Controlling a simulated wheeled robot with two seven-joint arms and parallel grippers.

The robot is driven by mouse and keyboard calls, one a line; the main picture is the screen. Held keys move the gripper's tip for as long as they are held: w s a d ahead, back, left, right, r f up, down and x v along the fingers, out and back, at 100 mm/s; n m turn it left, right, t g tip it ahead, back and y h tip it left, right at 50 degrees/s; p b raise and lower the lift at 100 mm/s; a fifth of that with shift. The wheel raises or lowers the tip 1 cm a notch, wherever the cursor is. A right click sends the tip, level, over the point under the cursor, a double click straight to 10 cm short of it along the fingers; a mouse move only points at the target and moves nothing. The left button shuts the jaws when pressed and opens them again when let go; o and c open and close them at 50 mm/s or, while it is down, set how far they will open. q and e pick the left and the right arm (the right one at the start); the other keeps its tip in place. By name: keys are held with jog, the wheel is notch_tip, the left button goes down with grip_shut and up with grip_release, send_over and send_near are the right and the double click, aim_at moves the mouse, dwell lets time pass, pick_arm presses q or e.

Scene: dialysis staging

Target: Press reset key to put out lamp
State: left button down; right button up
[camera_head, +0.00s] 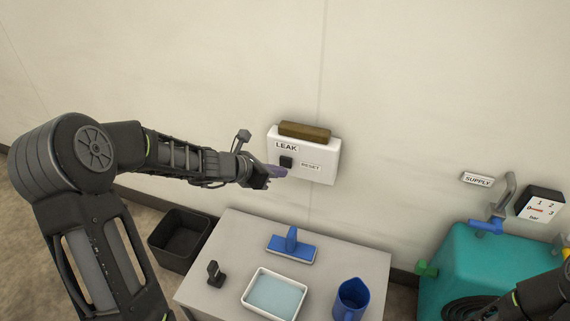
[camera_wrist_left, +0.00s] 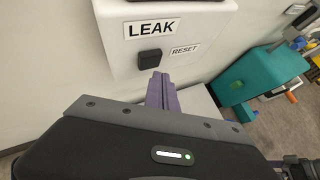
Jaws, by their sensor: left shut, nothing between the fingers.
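A white wall box (camera_head: 322,173) marked LEAK carries a small black square key (camera_head: 286,161) beside a RESET label (camera_head: 311,167). A dull brown lamp bar (camera_head: 304,131) lies along its top and does not look lit. My left gripper (camera_head: 283,172) is shut and empty, its purple fingertips at the box just below the key. In the left wrist view the key (camera_wrist_left: 149,59) sits just beyond the tips of the closed fingers (camera_wrist_left: 158,77). I cannot tell whether they touch it.
A grey table (camera_head: 225,265) below holds a white tray (camera_head: 250,297) of pale blue liquid, a blue-handled tool (camera_head: 291,246), a blue jug (camera_head: 350,300) and a small black stand (camera_head: 214,273). A black bin (camera_head: 180,239) stands left. A teal unit (camera_head: 490,262) stands right, below a SUPPLY label (camera_head: 478,180).

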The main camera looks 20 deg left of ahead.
pick_arm(q)
jog(key=s+b, duration=0.1)
jog(key=s, duration=0.4)
jog(key=shift+d+b, duration=0.1)
jog(key=shift+b, duration=0.25)
dwell(0.7)
